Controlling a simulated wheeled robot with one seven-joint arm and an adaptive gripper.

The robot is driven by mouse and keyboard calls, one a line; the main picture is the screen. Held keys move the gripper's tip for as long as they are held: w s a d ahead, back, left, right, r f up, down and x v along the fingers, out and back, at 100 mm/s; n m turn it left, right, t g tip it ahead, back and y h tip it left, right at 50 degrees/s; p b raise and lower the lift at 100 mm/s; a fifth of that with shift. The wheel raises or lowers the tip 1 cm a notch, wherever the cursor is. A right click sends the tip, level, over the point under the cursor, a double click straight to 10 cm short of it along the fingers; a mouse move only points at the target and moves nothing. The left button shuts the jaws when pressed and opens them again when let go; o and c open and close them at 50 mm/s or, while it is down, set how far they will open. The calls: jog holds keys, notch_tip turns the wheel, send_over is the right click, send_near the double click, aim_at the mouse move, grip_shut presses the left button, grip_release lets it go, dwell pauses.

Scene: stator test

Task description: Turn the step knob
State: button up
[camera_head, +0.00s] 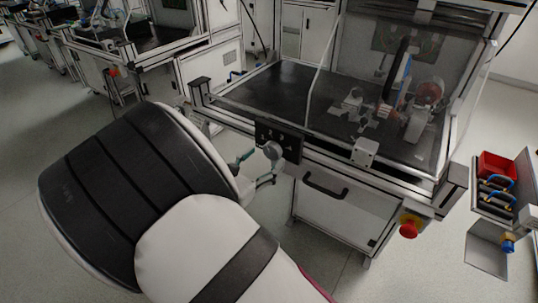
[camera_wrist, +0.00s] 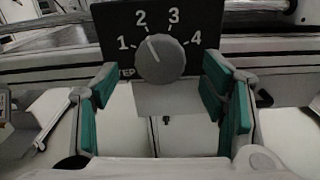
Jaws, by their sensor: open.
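The step knob (camera_wrist: 160,60) is a round grey dial on a black panel (camera_wrist: 209,14) marked 1 to 4 in the wrist view. Its white pointer line slants up and left, nearest the 2. In the head view the knob (camera_head: 272,151) sits on the black panel (camera_head: 291,143) at the front of the workbench. My gripper (camera_wrist: 160,95) is open, with green-padded fingers on the left and right. The knob lies ahead between them, and gaps show on both sides. I see no contact with it. In the head view my gripper (camera_head: 256,169) is beside the panel, partly hidden by my arm.
The workbench (camera_head: 265,88) has a dark top with fixtures at its right. Below the panel is a cabinet with a black handle (camera_head: 326,188). A red emergency button (camera_head: 408,230) is at its right corner. A red bin (camera_head: 497,166) stands farther right. Floor is clear in front.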

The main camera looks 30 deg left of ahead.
aim_at(272, 151)
jog(key=shift+w+d, duration=0.15)
jog(key=shift+w, duration=1.3)
jog(key=c, duration=1.1)
jog(key=shift+c, duration=0.2)
jog(key=shift+b, duration=0.3)
jog(key=m+b, duration=0.3)
jog(key=m, duration=0.2)
jog(key=shift+f+b, duration=0.1)
jog(key=shift+b, duration=0.25)
jog(key=shift+m+b, duration=1.4)
jog(key=shift+m, duration=0.4)
